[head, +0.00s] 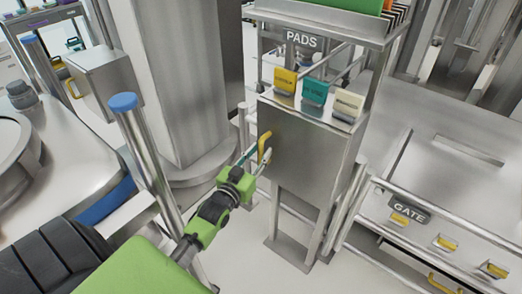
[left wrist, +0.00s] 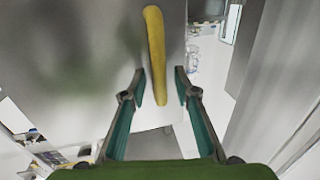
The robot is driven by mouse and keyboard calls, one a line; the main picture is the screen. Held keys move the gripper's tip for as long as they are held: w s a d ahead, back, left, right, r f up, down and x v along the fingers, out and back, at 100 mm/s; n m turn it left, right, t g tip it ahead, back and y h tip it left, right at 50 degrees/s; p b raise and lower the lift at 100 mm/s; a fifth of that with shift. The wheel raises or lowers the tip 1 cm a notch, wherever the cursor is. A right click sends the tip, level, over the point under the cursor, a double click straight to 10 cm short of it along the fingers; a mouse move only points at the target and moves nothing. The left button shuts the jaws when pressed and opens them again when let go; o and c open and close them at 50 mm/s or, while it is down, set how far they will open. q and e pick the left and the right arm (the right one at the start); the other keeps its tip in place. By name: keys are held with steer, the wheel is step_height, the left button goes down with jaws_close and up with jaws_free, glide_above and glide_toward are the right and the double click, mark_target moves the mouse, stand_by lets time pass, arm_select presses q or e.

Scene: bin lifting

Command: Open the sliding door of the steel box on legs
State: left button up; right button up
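The steel box on legs (head: 300,148) stands in the middle of the head view. A yellow bar handle (head: 265,147) is upright on its front face, near the left edge. The handle also shows in the left wrist view (left wrist: 155,55). I cannot make out the door's edges or any gap, so the door looks shut. My left gripper (head: 256,161) is at the handle. In the left wrist view its two teal-padded fingers (left wrist: 161,86) are apart, one on each side of the handle's lower part, with space visible on both sides. My right gripper is out of view.
Yellow, teal and white tilted labels (head: 315,91) sit on the box's top. A shelf marked PADS (head: 301,38) rises behind. A railed steel unit marked GATE (head: 410,207) stands to the right, and a blue-capped post (head: 145,150) to the left.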

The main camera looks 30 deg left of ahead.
arm_select(q)
steer(key=shift+w, duration=0.75)
jaws_close()
